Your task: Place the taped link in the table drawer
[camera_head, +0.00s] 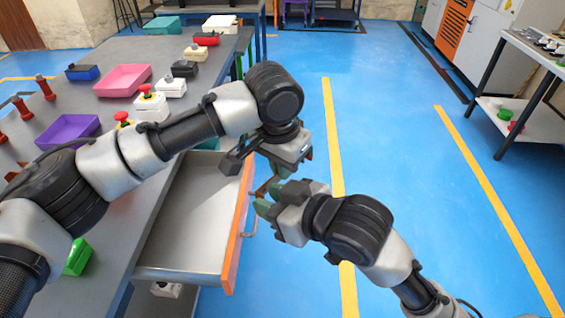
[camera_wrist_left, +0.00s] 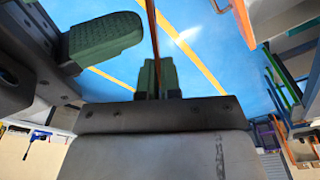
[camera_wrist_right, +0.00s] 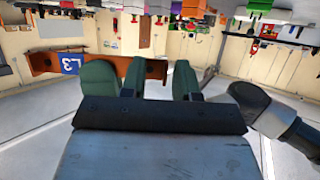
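The taped link is a flat copper bar with a blue tape marked L3 (camera_wrist_right: 70,64), seen broadside in the right wrist view. It shows edge-on as a thin strip in the left wrist view (camera_wrist_left: 153,35). My left gripper (camera_head: 278,170) is shut on it. My right gripper (camera_head: 267,198) is close below, its fingers apart on either side of the link's end (camera_wrist_right: 158,80); contact is unclear. The table drawer (camera_head: 190,215) is pulled open, its visible floor empty, with an orange front (camera_head: 237,225). Both grippers are beside that front, and my left arm crosses above the drawer.
The grey table (camera_head: 120,225) holds a purple tray (camera_head: 68,131), a pink tray (camera_head: 122,80), red-button boxes and a green block (camera_head: 77,257). The blue floor right of the drawer is clear. A side table with a shelf (camera_head: 530,120) stands at far right.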

